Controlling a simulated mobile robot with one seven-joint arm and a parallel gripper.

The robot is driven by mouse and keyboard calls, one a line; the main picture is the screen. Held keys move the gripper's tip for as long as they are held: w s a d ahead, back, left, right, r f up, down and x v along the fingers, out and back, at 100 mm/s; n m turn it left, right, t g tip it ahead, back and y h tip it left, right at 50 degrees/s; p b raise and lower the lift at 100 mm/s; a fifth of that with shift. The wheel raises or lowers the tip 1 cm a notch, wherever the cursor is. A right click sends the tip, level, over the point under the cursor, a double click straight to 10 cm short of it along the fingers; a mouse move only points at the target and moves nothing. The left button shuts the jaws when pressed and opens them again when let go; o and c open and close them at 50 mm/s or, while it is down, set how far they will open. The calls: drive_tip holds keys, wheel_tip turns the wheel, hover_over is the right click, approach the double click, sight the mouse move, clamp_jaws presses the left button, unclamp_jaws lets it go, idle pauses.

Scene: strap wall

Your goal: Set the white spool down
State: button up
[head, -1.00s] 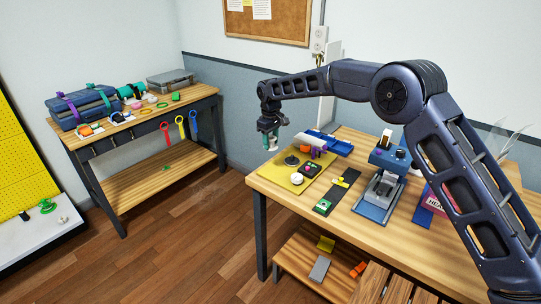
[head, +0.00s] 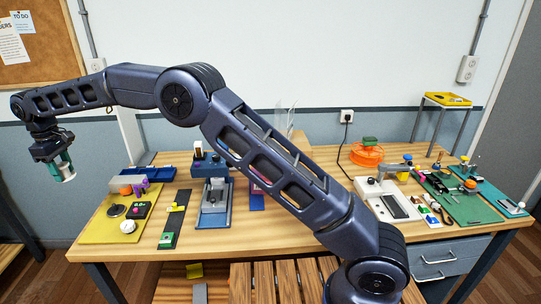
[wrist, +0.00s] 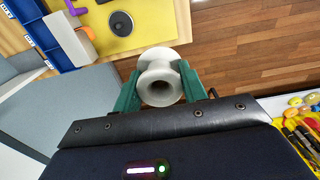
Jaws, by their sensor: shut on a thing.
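The white spool (wrist: 160,78) is between the green fingers of my gripper (wrist: 160,92) in the wrist view, its hollow end facing the camera. My gripper is shut on it. In the head view my gripper (head: 60,166) is at the far left with the white spool (head: 67,172) in it, held in the air left of the wooden workbench (head: 260,250). The spool touches no surface that I can see.
On the bench's left end lies a yellow mat (head: 95,231) with a dark disc, a white round thing and a small device. A blue tray (head: 150,174) is behind it. An orange reel (head: 367,154) and a green mat (head: 465,208) are at the right.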

wheel_tip(320, 180, up, 14)
drive_tip(key=f, duration=0.1)
drive_tip(key=w+d+r+m, duration=0.1)
drive_tip(key=w+d+m, duration=0.1)
drive_tip(key=w+d, duration=0.7)
drive_tip(key=w+d+m, duration=0.2)
drive_tip(key=w+d, duration=0.3)
drive_tip(key=w, duration=0.8)
drive_tip(key=w+d+m, duration=0.4)
drive_tip(key=w+d, duration=1.4)
drive_tip(key=d, duration=0.5)
drive_tip(key=w+d+m, duration=0.2)
drive_tip(key=w+d, duration=0.4)
drive_tip(key=d, duration=0.7)
drive_tip(key=m, duration=0.8)
hover_over(324, 157)
wheel_tip(324, 157, down, 39)
drive_tip(key=shift+f, duration=0.15)
drive_tip(key=shift+f, duration=0.15)
